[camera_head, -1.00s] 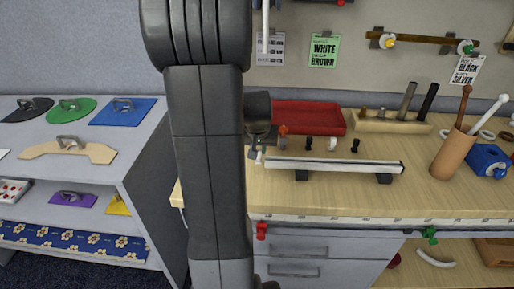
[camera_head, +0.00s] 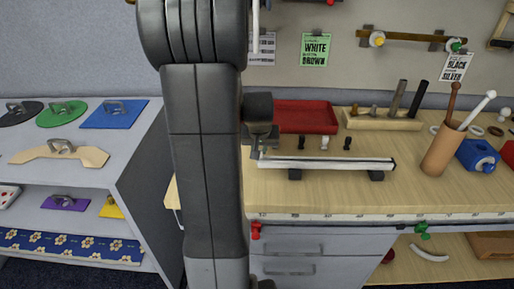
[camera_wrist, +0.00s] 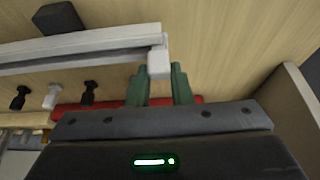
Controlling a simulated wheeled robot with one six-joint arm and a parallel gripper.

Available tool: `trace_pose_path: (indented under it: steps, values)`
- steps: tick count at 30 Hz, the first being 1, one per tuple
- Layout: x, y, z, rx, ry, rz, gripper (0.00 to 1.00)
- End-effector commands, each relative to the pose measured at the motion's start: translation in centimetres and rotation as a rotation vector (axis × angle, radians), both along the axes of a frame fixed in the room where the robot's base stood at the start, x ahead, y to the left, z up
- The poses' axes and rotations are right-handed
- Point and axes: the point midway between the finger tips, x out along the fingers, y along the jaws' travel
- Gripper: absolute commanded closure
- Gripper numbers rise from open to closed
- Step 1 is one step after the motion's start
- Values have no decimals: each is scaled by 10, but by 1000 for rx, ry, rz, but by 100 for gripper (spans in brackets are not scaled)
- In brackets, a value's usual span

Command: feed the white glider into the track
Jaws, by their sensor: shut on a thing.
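The track (camera_head: 325,163) is a long pale rail with a dark edge, raised on dark feet on the wooden bench; it also shows in the wrist view (camera_wrist: 85,45). My gripper (camera_head: 258,152) is at the track's left end in the head view, partly hidden by my arm. In the wrist view, my gripper's green fingers (camera_wrist: 160,80) are shut on a small white glider (camera_wrist: 159,64). The glider is right at the end of the rail, overlapping it in the picture. I cannot tell whether it is inside the slot.
Behind the track stand another white piece (camera_head: 325,143) and two black ones (camera_head: 302,143). Further back are a red tray (camera_head: 305,118) and a wooden block with pegs (camera_head: 385,120). A cup with sticks (camera_head: 442,150) stands to the right. Bench in front of the track is clear.

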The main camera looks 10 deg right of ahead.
Motion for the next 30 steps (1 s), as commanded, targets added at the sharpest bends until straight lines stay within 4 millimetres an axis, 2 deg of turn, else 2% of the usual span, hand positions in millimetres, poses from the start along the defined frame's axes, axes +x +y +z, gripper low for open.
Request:
trace_pose_path:
  steps: [30]
  values:
    - [-7, -25, 0, 1, 1, -2, 100]
